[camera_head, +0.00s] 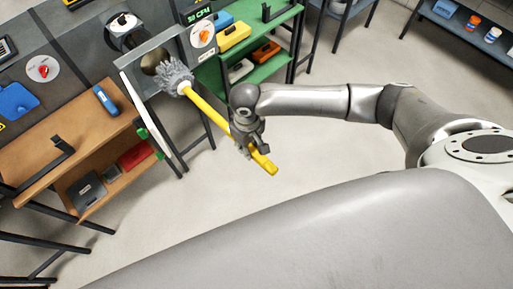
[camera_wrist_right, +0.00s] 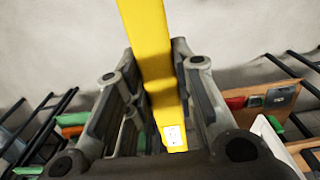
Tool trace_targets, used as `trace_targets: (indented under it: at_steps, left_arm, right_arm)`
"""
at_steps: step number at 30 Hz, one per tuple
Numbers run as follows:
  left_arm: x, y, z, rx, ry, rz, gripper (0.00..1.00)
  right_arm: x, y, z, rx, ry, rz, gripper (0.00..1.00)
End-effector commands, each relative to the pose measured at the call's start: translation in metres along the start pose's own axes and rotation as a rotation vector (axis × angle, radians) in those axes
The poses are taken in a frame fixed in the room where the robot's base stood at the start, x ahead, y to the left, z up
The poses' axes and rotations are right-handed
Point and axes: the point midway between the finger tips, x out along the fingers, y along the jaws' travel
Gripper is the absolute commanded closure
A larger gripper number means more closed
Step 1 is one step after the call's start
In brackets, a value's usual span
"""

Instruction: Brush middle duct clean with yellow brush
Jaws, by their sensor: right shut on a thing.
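The yellow brush (camera_head: 207,110) has a long yellow handle and a grey bristle head (camera_head: 174,77). My right gripper (camera_head: 246,142) is shut on the handle near its lower end. In the right wrist view the yellow handle (camera_wrist_right: 150,50) runs between the fingers of the gripper (camera_wrist_right: 150,105). The bristle head is at the mouth of a duct (camera_head: 153,62) in a grey panel; I cannot tell how far inside it is. A round opening with a dark rim (camera_head: 124,27) shows further up. My left gripper is not in view.
A wooden bench (camera_head: 60,135) with a blue item (camera_head: 105,99) stands at the left. A green shelf (camera_head: 262,48) with yellow and orange items is behind the brush. A blue shelf (camera_head: 470,35) stands at the top right. The floor between is clear.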

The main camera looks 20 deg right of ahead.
Motion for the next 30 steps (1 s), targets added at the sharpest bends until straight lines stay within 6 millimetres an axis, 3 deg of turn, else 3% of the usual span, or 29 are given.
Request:
trace_targets:
  at_steps: [9,15,30]
  left_arm:
    - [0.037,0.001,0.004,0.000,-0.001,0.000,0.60]
    - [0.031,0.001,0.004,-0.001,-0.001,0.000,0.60]
    - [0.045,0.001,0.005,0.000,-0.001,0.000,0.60]
  right_arm:
    - [0.003,0.000,-0.041,0.000,0.005,-0.001,1.00]
    - [-0.002,-0.001,-0.064,0.002,0.001,-0.002,1.00]
    - [0.000,0.000,-0.120,0.002,0.003,-0.002,1.00]
